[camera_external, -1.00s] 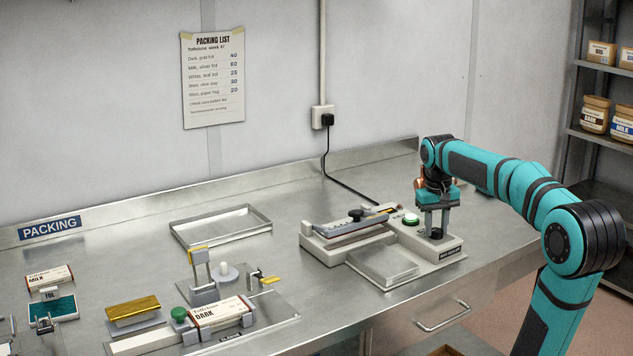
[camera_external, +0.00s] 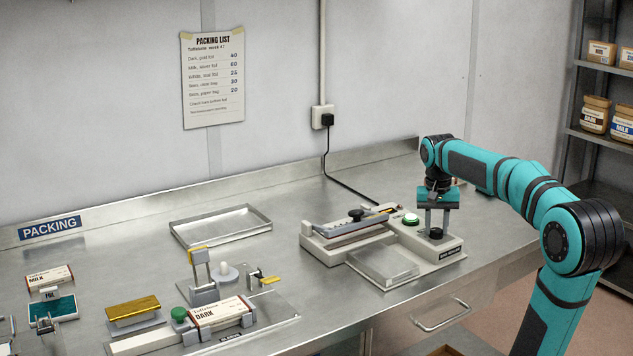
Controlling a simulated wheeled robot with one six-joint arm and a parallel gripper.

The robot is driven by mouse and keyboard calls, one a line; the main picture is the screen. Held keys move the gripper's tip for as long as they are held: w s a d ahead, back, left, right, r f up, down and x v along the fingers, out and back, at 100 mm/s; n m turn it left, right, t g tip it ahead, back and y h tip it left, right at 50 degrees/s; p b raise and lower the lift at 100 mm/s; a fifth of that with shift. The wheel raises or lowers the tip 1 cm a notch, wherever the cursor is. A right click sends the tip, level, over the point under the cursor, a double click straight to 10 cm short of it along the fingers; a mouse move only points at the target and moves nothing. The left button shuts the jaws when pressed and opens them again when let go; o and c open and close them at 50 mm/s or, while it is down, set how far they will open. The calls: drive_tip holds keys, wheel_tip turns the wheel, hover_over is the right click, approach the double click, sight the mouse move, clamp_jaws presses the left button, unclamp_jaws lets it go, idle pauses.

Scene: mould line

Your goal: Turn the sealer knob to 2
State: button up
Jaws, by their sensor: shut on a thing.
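The sealer (camera_external: 318,250) is a pale grey machine on the steel bench, right of centre. Its black knob (camera_external: 436,234) sits on top at the right end. My gripper (camera_external: 436,230) points straight down over that end, its two fingers shut on the knob. The fingers and the small size hide the knob's pointer and dial numbers, so I cannot read the setting. A lit green button (camera_external: 410,219) is just left of the knob. The sealer's black-handled sealing arm (camera_external: 350,222) lies along its left part.
An empty metal tray (camera_external: 220,227) stands behind left. A jig with a DARK bar (camera_external: 222,312), a gold foil stack (camera_external: 134,312) and a MILK bar (camera_external: 50,277) lie left. A black cable (camera_external: 338,180) runs to the wall socket.

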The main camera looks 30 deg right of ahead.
sight(433, 229)
drive_tip(key=o, duration=1)
drive_tip(key=shift+c, duration=0.2)
drive_tip(key=shift+r, duration=0.1)
wheel_tip(433, 229, up, 17)
drive_tip(key=shift+w+a, duration=0.3)
drive_tip(key=shift+a, duration=0.05)
drive_tip(key=s+a+f+n+t, duration=0.4)
drive_tip(key=s+a+n+t, duration=0.4)
drive_tip(key=s+a+t, duration=0.3)
drive_tip(key=a+t, duration=0.3)
drive_tip(key=t, duration=0.3)
drive_tip(key=shift+s+a+t, duration=0.15)
drive_tip(key=shift+a+t, duration=0.1)
drive_tip(key=shift+t, duration=0.15)
